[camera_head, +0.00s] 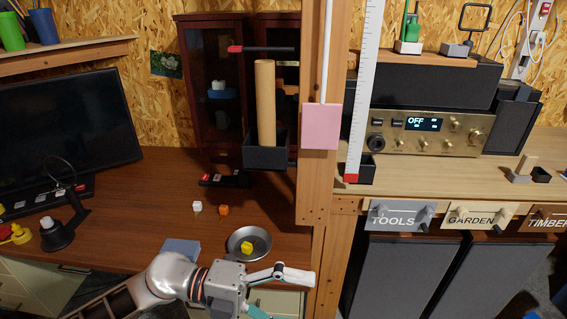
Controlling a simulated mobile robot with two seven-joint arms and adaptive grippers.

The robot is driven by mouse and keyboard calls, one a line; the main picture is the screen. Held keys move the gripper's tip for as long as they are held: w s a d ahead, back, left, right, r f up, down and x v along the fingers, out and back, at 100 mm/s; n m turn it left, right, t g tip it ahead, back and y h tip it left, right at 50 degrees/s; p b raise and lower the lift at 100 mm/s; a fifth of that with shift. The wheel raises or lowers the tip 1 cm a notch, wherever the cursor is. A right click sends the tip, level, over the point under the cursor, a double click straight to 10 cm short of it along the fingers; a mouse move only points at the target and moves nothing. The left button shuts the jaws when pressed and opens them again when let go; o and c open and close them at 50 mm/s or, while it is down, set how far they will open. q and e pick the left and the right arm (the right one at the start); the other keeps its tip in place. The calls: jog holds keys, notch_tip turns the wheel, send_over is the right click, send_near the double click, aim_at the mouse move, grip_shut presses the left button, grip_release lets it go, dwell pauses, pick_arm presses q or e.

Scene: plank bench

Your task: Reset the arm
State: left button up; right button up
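My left arm (168,277) comes in from the lower left, in front of the desk's front edge. Its gripper (290,297) points right. One pale finger reaches out to the right and the other, with teal parts, runs lower near the bottom edge. The fingers look spread apart, with nothing seen between them. The gripper is just in front of and below a round metal dish (235,240) that holds a yellow cube (247,246). My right gripper is not in view.
A wooden post (318,200) stands right of the gripper, close to its fingertip. A blue-grey block (181,250) lies behind the arm. A white cube (197,206) and an orange cube (223,210) sit on the desk (140,215). A black lamp-like item (62,232) stands left.

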pick_arm(q)
jog(key=w+r+n+t+h, duration=0.3)
jog(key=n+t, duration=0.3)
jog(key=w+a+f+n+t+y, duration=0.75)
jog(key=a+f+n+t, duration=0.35)
jog(key=n, duration=0.6)
jog(key=s+a+f+n+g+y, duration=0.2)
jog(key=s+a+f+n+y, duration=0.2)
jog(key=f, duration=0.6)
jog(key=s+a+f+n+g+y, duration=0.1)
jog(key=s+a+f+n+y, duration=0.4)
jog(key=s+a+f, duration=0.3)
notch_tip(320, 180, down, 3)
jog(key=shift+s+r+g, duration=0.1)
jog(key=shift+s+g, duration=0.3)
jog(key=shift+s, duration=0.5)
